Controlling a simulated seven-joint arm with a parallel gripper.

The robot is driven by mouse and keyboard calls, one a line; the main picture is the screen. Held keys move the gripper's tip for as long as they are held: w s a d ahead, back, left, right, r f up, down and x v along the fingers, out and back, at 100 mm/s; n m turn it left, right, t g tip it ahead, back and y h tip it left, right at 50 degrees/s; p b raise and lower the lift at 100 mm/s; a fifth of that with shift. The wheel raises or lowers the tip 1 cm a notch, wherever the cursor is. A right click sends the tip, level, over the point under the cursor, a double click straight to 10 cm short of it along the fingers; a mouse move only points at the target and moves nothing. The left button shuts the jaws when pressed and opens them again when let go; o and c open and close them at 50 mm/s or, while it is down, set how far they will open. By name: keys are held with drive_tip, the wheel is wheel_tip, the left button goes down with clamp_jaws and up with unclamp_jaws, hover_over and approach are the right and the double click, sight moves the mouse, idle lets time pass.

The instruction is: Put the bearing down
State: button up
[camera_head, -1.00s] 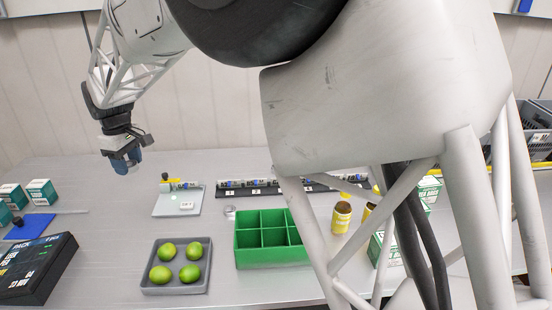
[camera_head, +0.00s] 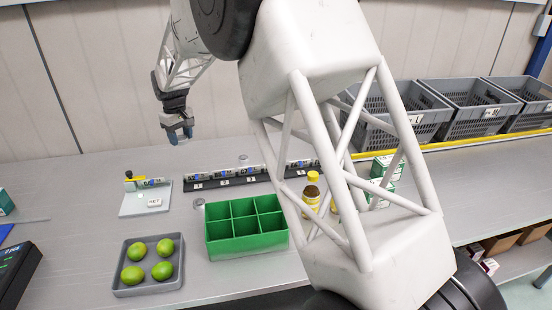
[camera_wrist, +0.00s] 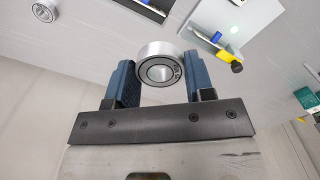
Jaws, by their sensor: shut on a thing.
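A silver bearing (camera_wrist: 152,53) with a dark inner ring is held between the two blue fingers of my gripper (camera_wrist: 159,83) in the wrist view. In the head view my gripper (camera_head: 179,137) is in the air above the back part of the table, behind the left end of the black rack. The held bearing cannot be made out there. A second round metal bearing (camera_wrist: 44,11) lies apart on the table in the wrist view; it seems to be the small ring (camera_head: 243,157) behind the rack in the head view.
The black rack (camera_head: 222,182) holds several small items. Left of it is a pale plate (camera_head: 134,209) with a yellow-and-black item. A green divided box (camera_head: 248,246), a grey tray (camera_head: 128,291) of limes and a yellow-capped bottle (camera_head: 312,190) stand forward.

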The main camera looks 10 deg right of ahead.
drive_tip(key=w+d+f+m, duration=0.2)
drive_tip(key=w+d+f, duration=0.1)
drive_tip(key=d, duration=0.8)
drive_tip(key=w+d+f+m, duration=0.3)
drive_tip(key=w+d, duration=0.2)
drive_tip(key=d, duration=0.7)
drive_tip(key=w+d+f+m, duration=0.2)
drive_tip(key=w+d, duration=0.3)
drive_tip(key=d, duration=0.7)
drive_tip(key=shift+f+m, duration=0.4)
drive_tip(key=shift+f, duration=0.1)
drive_tip(key=shift+f, duration=0.15)
drive_tip(key=shift+f, duration=2.35)
drive_tip(key=shift+f, duration=2.5)
drive_tip(key=shift+f, duration=0.15)
drive_tip(key=o, duration=1)
drive_tip(key=shift+c, duration=0.2)
